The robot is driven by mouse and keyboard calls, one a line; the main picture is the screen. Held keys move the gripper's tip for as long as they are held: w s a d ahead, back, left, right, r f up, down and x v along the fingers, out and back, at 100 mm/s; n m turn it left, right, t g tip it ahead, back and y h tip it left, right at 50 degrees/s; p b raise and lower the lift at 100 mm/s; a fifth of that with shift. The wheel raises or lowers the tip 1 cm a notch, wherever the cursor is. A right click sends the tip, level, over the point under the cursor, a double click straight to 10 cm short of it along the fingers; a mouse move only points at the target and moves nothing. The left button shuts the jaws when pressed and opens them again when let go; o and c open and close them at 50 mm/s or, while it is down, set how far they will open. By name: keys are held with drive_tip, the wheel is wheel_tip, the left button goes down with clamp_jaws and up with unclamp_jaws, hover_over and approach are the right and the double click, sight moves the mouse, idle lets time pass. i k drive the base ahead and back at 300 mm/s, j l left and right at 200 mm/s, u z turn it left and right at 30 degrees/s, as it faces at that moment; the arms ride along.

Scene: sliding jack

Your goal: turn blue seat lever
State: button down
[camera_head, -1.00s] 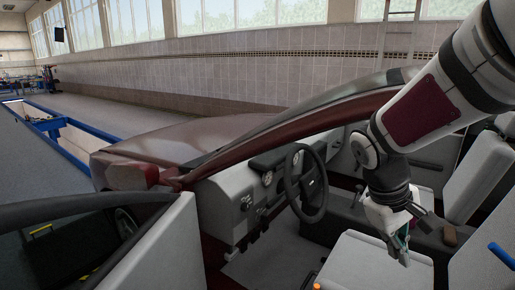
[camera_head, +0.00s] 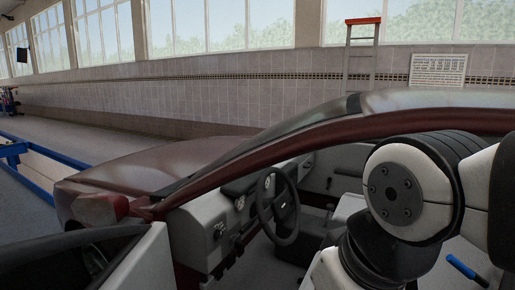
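The blue seat lever (camera_head: 466,269) shows at the lower right, a short blue bar with a dark end, slanting down to the right beside the light grey seat. My arm comes in from the right and bends down just left of the lever in the picture. My gripper is below the bottom edge, so its fingers and their distance from the lever cannot be seen. Most of the seat is hidden by my arm or cut off.
The dark red car's windscreen frame and roof edge (camera_head: 430,101) run above my arm. The steering wheel (camera_head: 278,207) and grey dashboard (camera_head: 200,232) are left of it. The open door (camera_head: 140,265) stands at the lower left. A ladder (camera_head: 361,60) leans at the back wall.

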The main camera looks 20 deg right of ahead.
sight(468, 273)
drive_tip(key=k+l+z, duration=0.15)
drive_tip(key=l, duration=0.15)
drive_tip(key=k+l+z, duration=0.15)
drive_tip(key=l, duration=0.15)
drive_tip(key=z, duration=1.35)
drive_tip(key=u, duration=0.5)
